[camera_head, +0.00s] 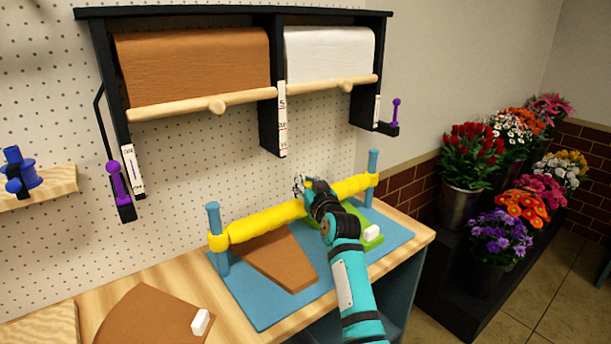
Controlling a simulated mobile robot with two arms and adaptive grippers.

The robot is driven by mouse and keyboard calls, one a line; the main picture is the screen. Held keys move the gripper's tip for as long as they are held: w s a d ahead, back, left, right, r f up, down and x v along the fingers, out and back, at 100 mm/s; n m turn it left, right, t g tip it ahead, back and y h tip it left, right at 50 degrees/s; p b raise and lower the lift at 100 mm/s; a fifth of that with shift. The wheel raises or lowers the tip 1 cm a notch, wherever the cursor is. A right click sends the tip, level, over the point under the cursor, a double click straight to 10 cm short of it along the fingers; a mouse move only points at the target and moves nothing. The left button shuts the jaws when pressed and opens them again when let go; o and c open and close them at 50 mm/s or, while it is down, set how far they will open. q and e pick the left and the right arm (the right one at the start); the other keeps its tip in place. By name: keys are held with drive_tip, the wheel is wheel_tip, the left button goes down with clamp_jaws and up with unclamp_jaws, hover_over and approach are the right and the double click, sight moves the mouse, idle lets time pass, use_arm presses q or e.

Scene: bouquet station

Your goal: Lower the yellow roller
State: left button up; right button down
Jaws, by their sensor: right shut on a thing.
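The yellow roller (262,223) spans two blue upright posts above the blue mat (240,301) on the wooden bench. Its left end is at the left post (216,250) and its right end is at the right post (372,165). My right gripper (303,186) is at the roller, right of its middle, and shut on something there. The wrist hides part of the roller and the fingertips are small. A brown paper sheet (275,262) lies under the roller on the mat. My left gripper is not in view.
A green piece with a white block (372,233) lies on the mat beside my right arm. Another brown sheet (140,318) with a white block (201,322) lies front left. Above hangs a dark rack with brown (195,65) and white (328,60) paper rolls. Flower buckets (463,197) stand at the right.

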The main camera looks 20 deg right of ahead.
wheel_tip(320, 180, down, 6)
drive_tip(key=shift+f+b, duration=0.1)
drive_tip(key=shift+b, duration=1)
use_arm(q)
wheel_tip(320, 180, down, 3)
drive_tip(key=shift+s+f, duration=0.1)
use_arm(e)
drive_tip(key=shift+s, duration=0.1)
drive_tip(key=shift+f, duration=0.1)
drive_tip(key=c, duration=1.7)
unclamp_jaws()
drive_tip(key=o, duration=0.5)
drive_tip(key=shift+s+r, duration=0.4)
drive_tip(key=shift+s, duration=0.15)
drive_tip(key=shift+o, duration=0.8)
drive_tip(key=shift+d+r, duration=0.1)
drive_tip(key=shift+w, duration=0.25)
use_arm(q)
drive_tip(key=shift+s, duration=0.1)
use_arm(e)
drive_tip(key=s, duration=1.2)
drive_tip(key=shift+d, duration=0.15)
